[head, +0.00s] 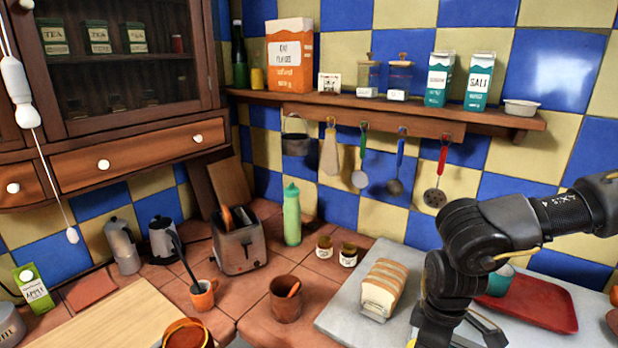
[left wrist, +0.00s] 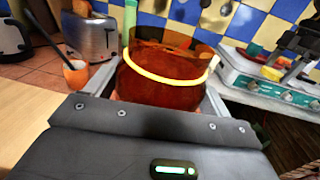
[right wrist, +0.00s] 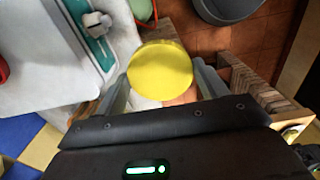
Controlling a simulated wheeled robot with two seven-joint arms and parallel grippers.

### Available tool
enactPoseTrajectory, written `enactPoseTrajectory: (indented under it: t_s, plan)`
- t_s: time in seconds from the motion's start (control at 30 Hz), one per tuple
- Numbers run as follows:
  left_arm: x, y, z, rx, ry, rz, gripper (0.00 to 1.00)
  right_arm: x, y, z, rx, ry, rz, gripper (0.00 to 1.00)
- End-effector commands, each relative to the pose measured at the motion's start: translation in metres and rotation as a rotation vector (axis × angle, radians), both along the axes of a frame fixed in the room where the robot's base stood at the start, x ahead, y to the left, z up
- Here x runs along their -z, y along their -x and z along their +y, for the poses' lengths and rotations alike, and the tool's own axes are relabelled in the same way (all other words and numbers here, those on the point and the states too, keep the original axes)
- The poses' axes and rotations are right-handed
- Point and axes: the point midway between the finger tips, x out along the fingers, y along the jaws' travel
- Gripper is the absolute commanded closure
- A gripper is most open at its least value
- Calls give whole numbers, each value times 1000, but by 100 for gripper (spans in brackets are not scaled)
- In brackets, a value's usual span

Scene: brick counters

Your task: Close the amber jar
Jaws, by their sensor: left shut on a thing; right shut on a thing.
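The amber jar (left wrist: 165,75) is a see-through orange-brown jar with an open top and a pale yellow ring below its rim. It is between the fingers of my left gripper (left wrist: 160,95), which is shut on it. The jar also shows at the bottom edge of the head view (head: 186,336), partly cut off. A round yellow lid (right wrist: 160,70) is between the fingers of my right gripper (right wrist: 162,82), which is shut on it. The lid is apart from the jar. Both grippers' fingers are outside the head view.
A wooden board (head: 110,325) lies at the lower left. An orange cup (head: 203,296), a brown pot (head: 285,300) and a toaster (head: 240,245) stand on the tiles. Sliced bread (head: 384,288) sits on the pale counter, with a red tray (head: 535,300) to its right.

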Motion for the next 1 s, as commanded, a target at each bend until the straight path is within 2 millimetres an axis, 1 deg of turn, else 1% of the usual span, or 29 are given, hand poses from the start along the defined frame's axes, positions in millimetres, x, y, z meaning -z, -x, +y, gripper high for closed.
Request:
enactPoseTrajectory:
  t_s: [0.03,0.4,0.47,0.57,0.67,0.77,1.0]
  plan:
    - [-3,0,0,0,2,-7,76,-1,0,0,0,0,0,50]
    - [-3,0,0,1,2,-7,76,0,0,0,0,0,0,50]
    - [-3,-1,-2,8,2,-7,76,0,0,0,0,0,0,50]
    - [-3,-2,-9,39,3,-9,76,0,0,0,0,0,0,50]
    - [-1,-5,-23,100,1,-11,76,0,0,0,0,0,0,50]
    - [1,-8,-44,188,1,-11,76,0,0,0,0,0,0,50]
    - [8,-16,-100,427,2,-11,76,0,0,0,0,0,0,50]
